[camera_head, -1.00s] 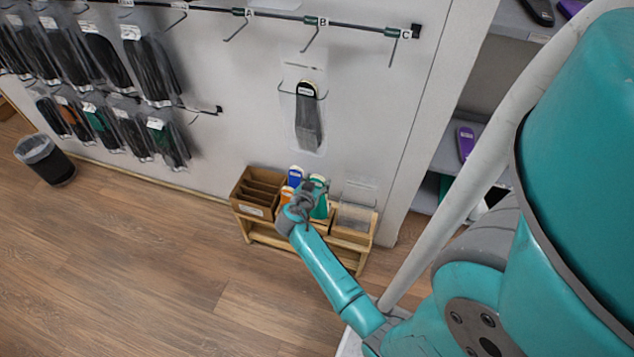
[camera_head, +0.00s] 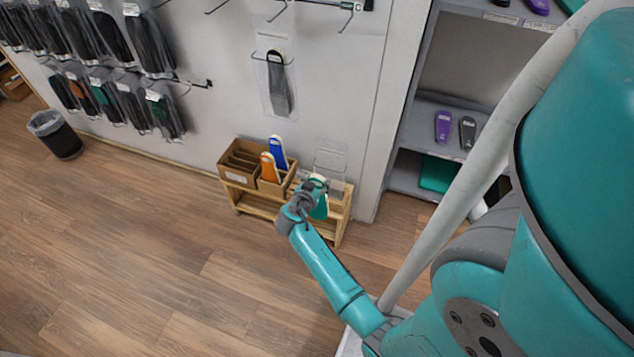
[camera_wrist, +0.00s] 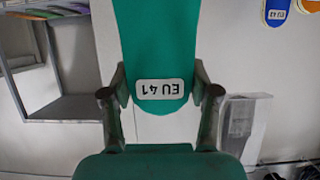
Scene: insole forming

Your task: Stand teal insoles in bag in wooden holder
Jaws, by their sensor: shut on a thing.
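My gripper (camera_wrist: 165,93) is shut on the teal insoles (camera_wrist: 155,40), labelled EU 41, and fills the middle of the wrist view with them. In the head view my gripper (camera_head: 307,195) holds the teal insoles (camera_head: 320,208) in front of the wooden stand, and partly covers them. Whether they are one or a pair I cannot tell. The clear bag (camera_head: 330,163) stands open at the right end of the wooden holder (camera_head: 341,213).
A bagged insole (camera_head: 278,88) hangs above. Grey shelves (camera_head: 430,100) stand right. Floor at left is clear, except a bin (camera_head: 57,137).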

